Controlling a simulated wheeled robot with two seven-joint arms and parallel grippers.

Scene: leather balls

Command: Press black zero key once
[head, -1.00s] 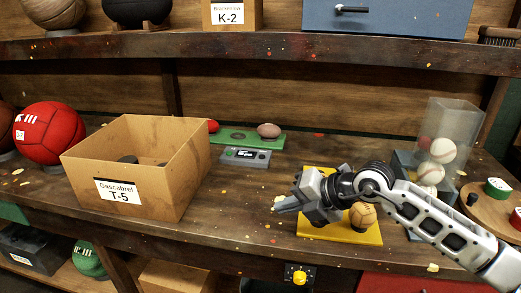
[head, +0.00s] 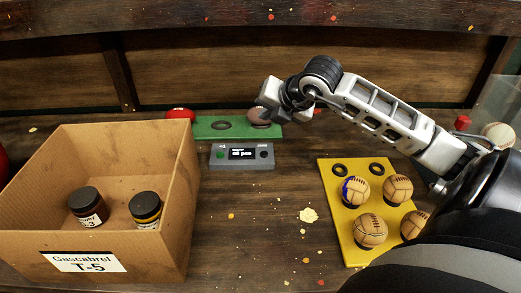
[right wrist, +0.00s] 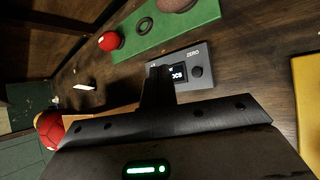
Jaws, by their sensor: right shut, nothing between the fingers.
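A grey scale (head: 242,165) with a lit display stands on the bench in front of a green board. Its black zero key (head: 264,154) is at the right of the display, and a green key (head: 220,155) is at the left. In the right wrist view the black key (right wrist: 196,72) shows clearly beside the word ZERO. My right gripper (head: 264,108) is above the right part of the scale and green board. Its shut, empty fingers (right wrist: 157,83) cover part of the display in the right wrist view, apart from the key. My left gripper is out of view.
A cardboard box (head: 85,250) with two jars stands at left. A yellow board (head: 345,220) with several balls is at right. Bench between is mostly clear.

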